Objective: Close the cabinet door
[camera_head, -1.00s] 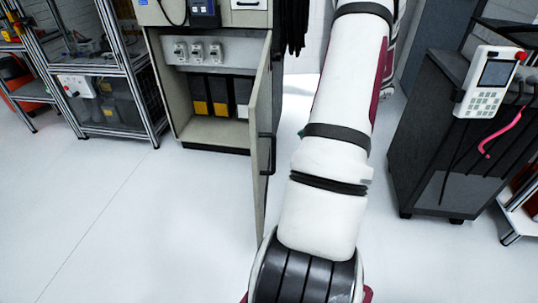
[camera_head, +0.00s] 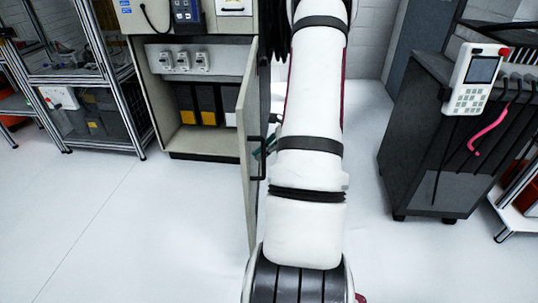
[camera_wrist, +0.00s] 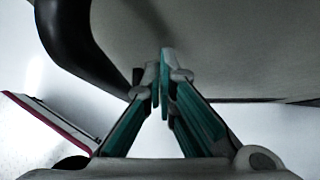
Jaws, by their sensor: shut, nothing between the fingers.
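The cabinet (camera_head: 150,100) stands at the upper left of centre in the head view, its lower compartment open. Its light grey door (camera_head: 247,190) is swung out toward me and seen nearly edge-on. A black handle (camera_head: 256,158) sits on the door's outer face; a dark curved bar, likely this handle (camera_wrist: 78,40), crosses the upper left of the wrist view. My gripper (camera_wrist: 162,65), with teal fingers, is shut and empty, its tips close to the door panel (camera_wrist: 230,45); contact cannot be told. In the head view my gripper (camera_head: 265,149) shows beside the handle, partly hidden by my arm.
Several dark and yellow boxes (camera_head: 205,104) stand inside the cabinet. A metal-framed rack (camera_head: 100,100) is at the left. A dark cart (camera_head: 425,150) with a hanging pendant (camera_head: 473,80) stands at the right. The white floor (camera_head: 130,215) in front is clear.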

